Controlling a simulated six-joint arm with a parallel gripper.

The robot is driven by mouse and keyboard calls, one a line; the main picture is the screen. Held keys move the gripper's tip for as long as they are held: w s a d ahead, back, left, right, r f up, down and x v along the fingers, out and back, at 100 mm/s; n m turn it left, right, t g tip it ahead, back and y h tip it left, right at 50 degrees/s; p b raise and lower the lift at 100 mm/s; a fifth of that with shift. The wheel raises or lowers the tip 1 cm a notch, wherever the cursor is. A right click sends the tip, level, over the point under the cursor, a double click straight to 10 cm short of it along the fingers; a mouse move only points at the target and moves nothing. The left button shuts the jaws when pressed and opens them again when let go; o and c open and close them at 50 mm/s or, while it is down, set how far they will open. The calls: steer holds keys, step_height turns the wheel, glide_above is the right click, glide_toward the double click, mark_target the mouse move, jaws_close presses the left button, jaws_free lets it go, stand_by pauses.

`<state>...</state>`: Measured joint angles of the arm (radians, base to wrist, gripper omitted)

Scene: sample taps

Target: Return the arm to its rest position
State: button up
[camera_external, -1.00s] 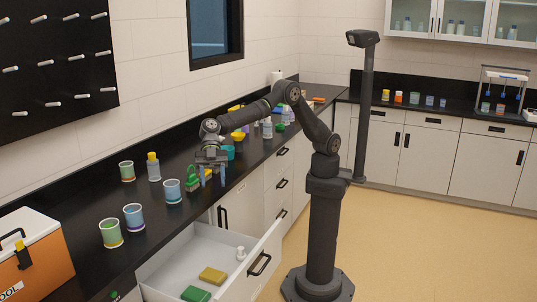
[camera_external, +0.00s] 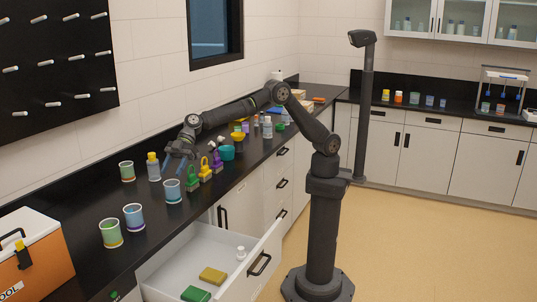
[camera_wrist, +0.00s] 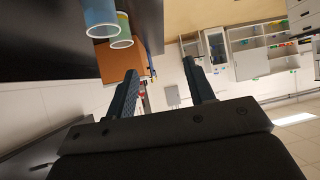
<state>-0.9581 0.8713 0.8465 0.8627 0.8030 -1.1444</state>
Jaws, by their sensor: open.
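My gripper (camera_external: 176,163) is open and empty in the external view, raised over the black counter just above and behind a blue cup (camera_external: 172,190). Its two fingers (camera_wrist: 162,95) spread apart in the wrist view with nothing between them. The wrist view looks out across the room rather than down. My arm reaches from its floor-standing column over the open drawer side to the counter. Green, yellow and purple clamp-like items (camera_external: 205,170) stand on the counter to the right of the gripper.
Cups (camera_external: 134,217) and a white bottle with a yellow cap (camera_external: 153,167) stand near the gripper. An orange cooler (camera_external: 40,262) sits at front left. An open drawer (camera_external: 225,250) holds a sponge (camera_external: 213,275). A dark post (camera_external: 365,110) stands behind my arm.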

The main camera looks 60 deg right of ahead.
steer(key=w+d+m+t, duration=0.2)
steer(key=w+d, duration=0.1)
steer(key=w, duration=0.6)
steer(key=w+d+m+t, duration=0.2)
steer(key=w+d+m, duration=0.1)
steer(key=w, duration=0.5)
steer(key=shift+w+d+r+t+h, duration=0.3)
steer(key=shift+w+d+t, duration=0.1)
steer(key=shift+d, duration=0.3)
